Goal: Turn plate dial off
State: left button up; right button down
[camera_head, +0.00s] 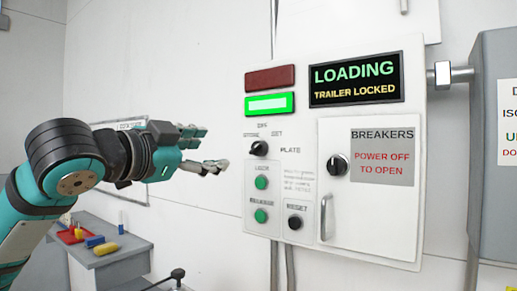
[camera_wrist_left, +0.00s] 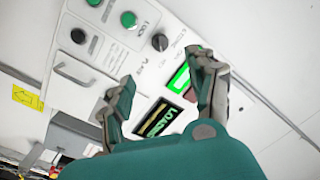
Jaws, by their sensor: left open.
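The plate dial (camera_head: 259,148) is a small black round knob on the white control panel (camera_head: 300,250), below the lamps and beside the word PLATE. The labels around it are blurred; I cannot tell exactly which mark it points at. It also shows in the left wrist view (camera_wrist_left: 160,42), uncovered. My left gripper (camera_head: 210,150) is open and empty, to the left of the dial and apart from it. In the left wrist view my fingers (camera_wrist_left: 163,70) are spread, with the dial beyond and between their tips. My right gripper is not in view.
A green lamp (camera_head: 269,104) is lit under a dark red one (camera_head: 269,78). The display (camera_head: 355,79) reads LOADING, TRAILER LOCKED. Green buttons (camera_head: 261,182) and a black RESET knob (camera_head: 294,222) sit below the dial. The breaker door (camera_head: 375,215) has another black knob (camera_head: 337,165). A grey bench (camera_head: 125,250) stands lower left.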

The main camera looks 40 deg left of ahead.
pick_arm(q)
jog(key=p, duration=0.3)
send_near(254, 149)
jog(key=w+p, duration=0.2)
jog(key=w, duration=0.1)
jog(key=w+a+p, duration=0.1)
jog(key=w+p, duration=0.1)
jog(key=w, duration=0.1)
jog(key=w+p, duration=0.3)
jog(key=shift+a+r, duration=0.1)
jog(key=shift+a, duration=0.25)
jog(key=shift+w, duration=0.45)
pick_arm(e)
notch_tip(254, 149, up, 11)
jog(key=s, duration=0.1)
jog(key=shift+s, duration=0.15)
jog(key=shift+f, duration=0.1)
pick_arm(q)
jog(key=shift+c, duration=0.8)
jog(key=shift+a, duration=0.1)
jog(key=c, duration=1)
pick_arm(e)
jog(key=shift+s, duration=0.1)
